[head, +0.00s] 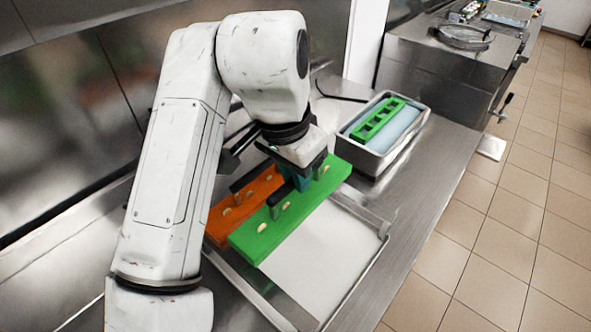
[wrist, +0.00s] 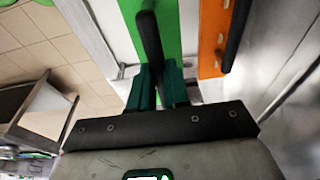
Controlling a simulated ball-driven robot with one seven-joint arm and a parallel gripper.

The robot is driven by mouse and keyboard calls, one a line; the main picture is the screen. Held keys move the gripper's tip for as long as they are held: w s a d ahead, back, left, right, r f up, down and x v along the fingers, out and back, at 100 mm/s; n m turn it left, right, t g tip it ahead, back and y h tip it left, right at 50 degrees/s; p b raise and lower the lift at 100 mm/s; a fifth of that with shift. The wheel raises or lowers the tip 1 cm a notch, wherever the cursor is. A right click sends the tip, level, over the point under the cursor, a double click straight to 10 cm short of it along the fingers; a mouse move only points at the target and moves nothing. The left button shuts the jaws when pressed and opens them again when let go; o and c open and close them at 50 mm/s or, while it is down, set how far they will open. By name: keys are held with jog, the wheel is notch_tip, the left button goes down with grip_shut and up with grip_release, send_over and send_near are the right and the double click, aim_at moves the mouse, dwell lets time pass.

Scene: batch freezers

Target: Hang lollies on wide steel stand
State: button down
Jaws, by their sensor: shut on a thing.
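My gripper (head: 299,182) points down with its teal fingers shut on the black handle of a green lolly bar (head: 262,238). The grip also shows in the wrist view (wrist: 157,88), where the green bar (wrist: 172,28) runs past the fingers. Pale stick ends dot its top. An orange lolly bar (head: 232,217) lies parallel behind it, with its own black handle. Both bars are over the wide steel stand (head: 362,209), which has a white base. I cannot tell whether the green bar touches the stand's rails. Lollies under the bars are hidden.
A steel tub (head: 378,163) with a green slotted frame (head: 378,118) inside stands at the back right on the steel counter (head: 428,185). A steel wall is at the left. The stand's front part is free. Another steel machine (head: 440,75) is farther back.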

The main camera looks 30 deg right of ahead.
aim_at(295, 198)
jog(key=shift+f+b, duration=1.4)
jog(key=shift+f, duration=1)
dwell(1.7)
jog(key=c, duration=1)
grip_release()
jog(key=r, duration=0.3)
jog(key=a+r, duration=0.1)
jog(key=r, duration=0.3)
jog(key=a+r, duration=0.1)
jog(key=r, duration=0.2)
jog(key=shift+s+r, duration=0.25)
jog(key=shift+s, duration=0.1)
jog(key=shift+r, duration=0.1)
